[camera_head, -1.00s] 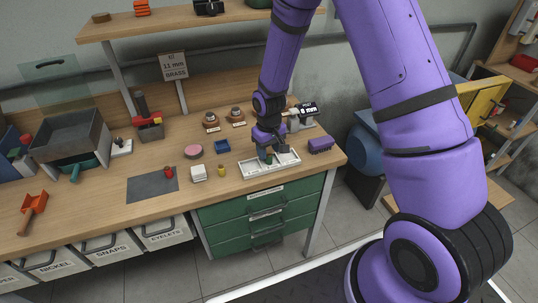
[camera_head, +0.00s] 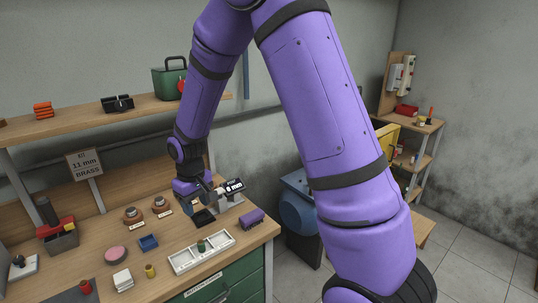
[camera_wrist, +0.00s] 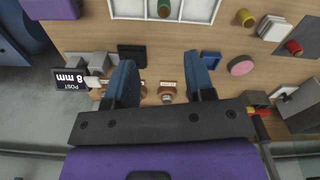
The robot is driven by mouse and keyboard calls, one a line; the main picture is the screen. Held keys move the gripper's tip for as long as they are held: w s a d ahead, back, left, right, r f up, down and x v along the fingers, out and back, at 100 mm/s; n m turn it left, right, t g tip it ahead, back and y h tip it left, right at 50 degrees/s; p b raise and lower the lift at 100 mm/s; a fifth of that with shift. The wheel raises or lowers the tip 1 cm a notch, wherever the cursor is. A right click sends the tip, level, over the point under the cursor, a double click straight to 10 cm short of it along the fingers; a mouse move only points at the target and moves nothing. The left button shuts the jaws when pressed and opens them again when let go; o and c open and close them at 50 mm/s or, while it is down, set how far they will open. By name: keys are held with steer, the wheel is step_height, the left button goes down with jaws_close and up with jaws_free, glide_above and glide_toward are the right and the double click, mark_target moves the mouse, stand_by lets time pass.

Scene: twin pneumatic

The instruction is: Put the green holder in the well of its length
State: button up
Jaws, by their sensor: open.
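The green holder (camera_head: 201,246) stands in the middle part of the white tray (camera_head: 183,264) on the bench. It also shows at the top edge of the wrist view (camera_wrist: 164,8), where the tray is partly cut off. Its fit against the well walls is too small to judge. My gripper (camera_head: 203,207) is behind the tray, apart from the holder, near the post labelled 8 mm (camera_head: 234,186). In the wrist view its two blue fingers (camera_wrist: 163,75) are spread with nothing held between them.
A purple ribbed block (camera_head: 252,217) is right of the tray. A blue dish (camera_head: 148,242), pink disc (camera_head: 115,254), yellow cylinder (camera_head: 150,271), white block (camera_head: 122,279) and red cylinder (camera_head: 86,287) are left. Two labelled knobs (camera_head: 131,214) sit behind. A shelf (camera_head: 60,126) runs above.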

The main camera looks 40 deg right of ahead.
steer(key=s+d+r+m+t, duration=0.1)
steer(key=s+d+r, duration=0.1)
steer(key=s+r, duration=0.55)
steer(key=s+d+r+t, duration=0.15)
steer(key=s+r, duration=0.25)
steer(key=r, duration=0.7)
steer(key=s+d+r+m+t, duration=0.1)
steer(key=s+r, duration=0.3)
steer(key=s, duration=0.4)
steer(key=s+d+r+t, duration=0.1)
steer(key=s+r, duration=0.2)
steer(key=s, duration=0.6)
steer(key=shift+d+r+m, duration=0.35)
steer(key=shift+d+m, duration=0.05)
